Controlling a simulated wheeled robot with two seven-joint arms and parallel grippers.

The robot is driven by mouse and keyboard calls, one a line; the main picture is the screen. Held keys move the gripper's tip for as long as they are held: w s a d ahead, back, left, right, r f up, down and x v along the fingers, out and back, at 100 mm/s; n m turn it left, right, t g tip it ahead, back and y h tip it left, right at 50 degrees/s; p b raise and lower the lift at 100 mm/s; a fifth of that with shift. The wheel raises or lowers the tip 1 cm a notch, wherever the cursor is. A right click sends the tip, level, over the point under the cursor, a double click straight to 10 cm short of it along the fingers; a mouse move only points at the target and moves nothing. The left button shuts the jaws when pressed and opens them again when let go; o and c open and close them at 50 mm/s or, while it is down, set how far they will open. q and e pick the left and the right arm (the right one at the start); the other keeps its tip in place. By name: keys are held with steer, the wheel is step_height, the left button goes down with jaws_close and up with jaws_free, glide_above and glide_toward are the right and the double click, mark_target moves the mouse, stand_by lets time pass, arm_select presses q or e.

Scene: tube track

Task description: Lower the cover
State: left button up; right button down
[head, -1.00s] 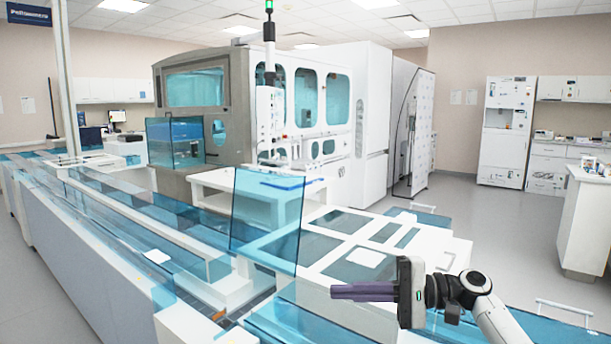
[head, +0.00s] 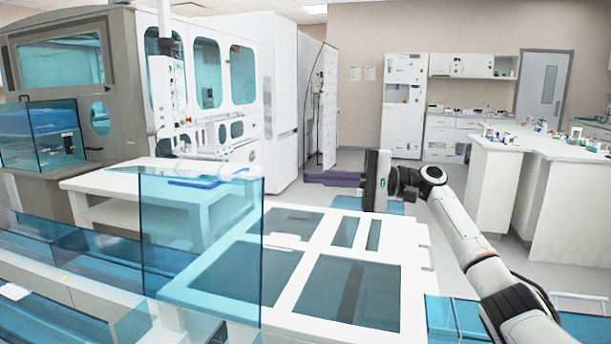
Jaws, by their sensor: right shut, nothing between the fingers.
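The cover (head: 202,243) is a clear blue panel standing upright at the left of the middle, above the track. My right gripper (head: 309,179) is shut and empty. It points left, and in the picture it is to the right of the cover and higher than its middle, with a clear gap between them. My left gripper is out of view.
A white framed top with dark panels (head: 352,290) lies right of the cover. A white table (head: 110,182) stands behind the cover. The blue-covered track (head: 60,250) runs at the left. White counters (head: 560,205) stand at the right, with open floor before them.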

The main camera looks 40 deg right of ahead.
steer(key=w+a+p, duration=0.2)
steer(key=w+a, duration=0.1)
steer(key=a, duration=0.5)
steer(key=shift+w+a+r, duration=0.15)
steer(key=shift+a+r, duration=0.15)
steer(key=shift+r, duration=0.15)
